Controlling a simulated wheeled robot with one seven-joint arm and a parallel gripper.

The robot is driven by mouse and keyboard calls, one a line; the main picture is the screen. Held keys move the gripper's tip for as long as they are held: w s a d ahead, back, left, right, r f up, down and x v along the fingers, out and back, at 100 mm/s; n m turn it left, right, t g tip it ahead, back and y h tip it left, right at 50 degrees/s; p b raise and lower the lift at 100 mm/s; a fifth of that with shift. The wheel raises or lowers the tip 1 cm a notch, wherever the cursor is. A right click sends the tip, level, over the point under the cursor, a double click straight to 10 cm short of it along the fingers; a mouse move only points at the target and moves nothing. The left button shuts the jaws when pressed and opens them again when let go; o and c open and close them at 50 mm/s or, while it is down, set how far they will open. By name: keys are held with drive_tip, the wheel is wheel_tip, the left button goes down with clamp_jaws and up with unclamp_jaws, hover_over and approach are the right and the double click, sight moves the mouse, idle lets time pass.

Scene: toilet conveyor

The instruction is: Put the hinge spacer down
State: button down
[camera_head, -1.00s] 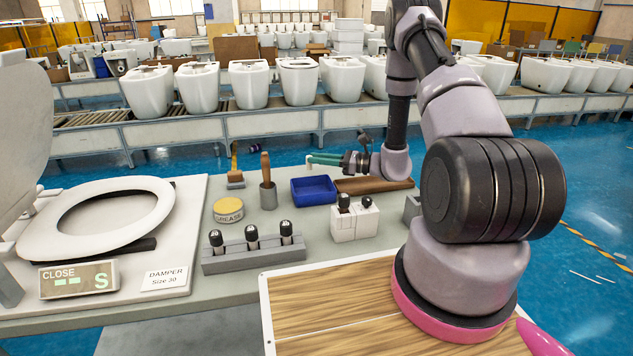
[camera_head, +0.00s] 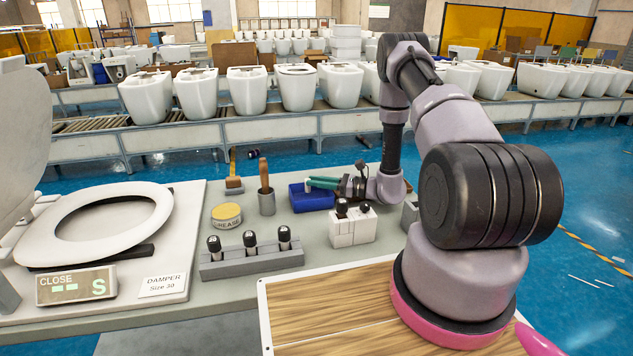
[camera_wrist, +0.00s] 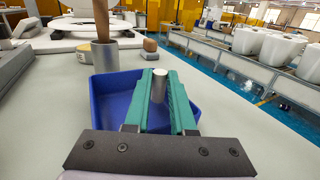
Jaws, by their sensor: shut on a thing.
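The hinge spacer (camera_wrist: 159,86) is a small grey metal cylinder, seen in the wrist view between the teal fingers of my gripper (camera_wrist: 160,78). The gripper is shut on it near the fingertips. In the head view my gripper (camera_head: 323,183) is low over the blue bin (camera_head: 308,203), reaching from the right; the spacer cannot be made out there. In the wrist view the blue bin (camera_wrist: 103,103) lies under and around the fingers. Whether the spacer touches the bin floor I cannot tell.
A metal cup (camera_head: 267,204) with a wooden-handled tool stands left of the bin. The grease tin (camera_head: 226,216), a grey rack of dampers (camera_head: 252,261) and a white block (camera_head: 351,226) are nearby. A toilet seat (camera_head: 60,236) lies on the left.

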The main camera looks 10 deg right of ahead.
drive_tip(key=shift+s+f, duration=0.2)
drive_tip(key=shift+f, duration=0.15)
